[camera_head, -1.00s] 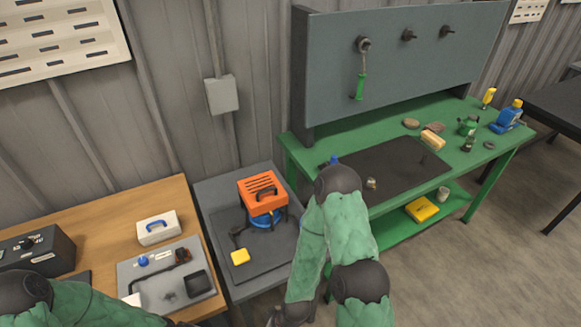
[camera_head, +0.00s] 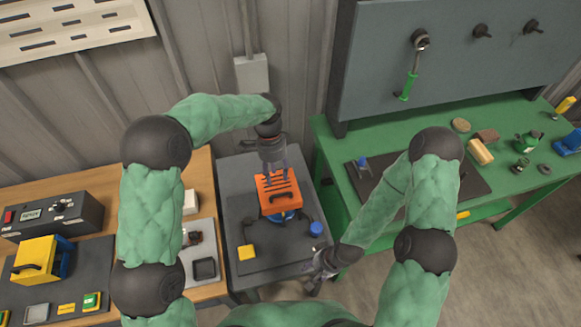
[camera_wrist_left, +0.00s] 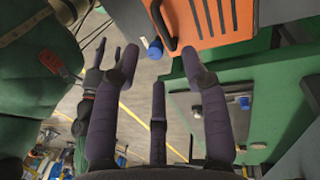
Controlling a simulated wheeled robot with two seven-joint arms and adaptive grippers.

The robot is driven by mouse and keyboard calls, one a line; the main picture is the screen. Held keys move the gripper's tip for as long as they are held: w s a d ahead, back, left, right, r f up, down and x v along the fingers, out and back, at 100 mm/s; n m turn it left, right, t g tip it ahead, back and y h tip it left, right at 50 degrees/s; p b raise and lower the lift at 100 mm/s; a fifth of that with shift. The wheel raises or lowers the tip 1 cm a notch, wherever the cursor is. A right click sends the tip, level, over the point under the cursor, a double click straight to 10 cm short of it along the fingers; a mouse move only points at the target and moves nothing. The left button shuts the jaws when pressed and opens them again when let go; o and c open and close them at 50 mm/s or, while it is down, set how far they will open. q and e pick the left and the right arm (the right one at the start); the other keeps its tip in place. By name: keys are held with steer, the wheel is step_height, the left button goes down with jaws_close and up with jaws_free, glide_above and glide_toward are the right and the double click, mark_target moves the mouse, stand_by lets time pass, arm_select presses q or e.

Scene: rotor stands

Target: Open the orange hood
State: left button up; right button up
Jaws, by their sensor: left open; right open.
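The orange hood (camera_head: 278,204) with dark slots and a black handle sits over a blue part (camera_head: 283,216) on the grey middle stand. Its slotted top and handle also show at the top of the left wrist view (camera_wrist_left: 236,18). My left gripper (camera_head: 272,172) is open and empty at the hood's back edge, covering part of it. In the left wrist view its spread fingers (camera_wrist_left: 160,62) point toward the hood and handle; whether they touch cannot be told. My right gripper (camera_head: 318,266) is open at the front right of the stand, apart from the hood.
A yellow block (camera_head: 247,252) and a blue knob (camera_head: 316,229) are near the hood on the grey stand (camera_head: 235,180). A green bench (camera_head: 335,150) stands right, with several small items. A wooden table (camera_head: 205,290) with a black box (camera_head: 52,214) stands left.

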mark_target(279, 195)
arm_select(q)
steer(key=shift+m, duration=0.3)
steer(key=x, duration=0.7)
steer(key=shift+s+d+f+p, duration=0.1)
steer(key=shift+f+p, duration=0.25)
steer(key=shift+f, duration=0.45)
jaws_close()
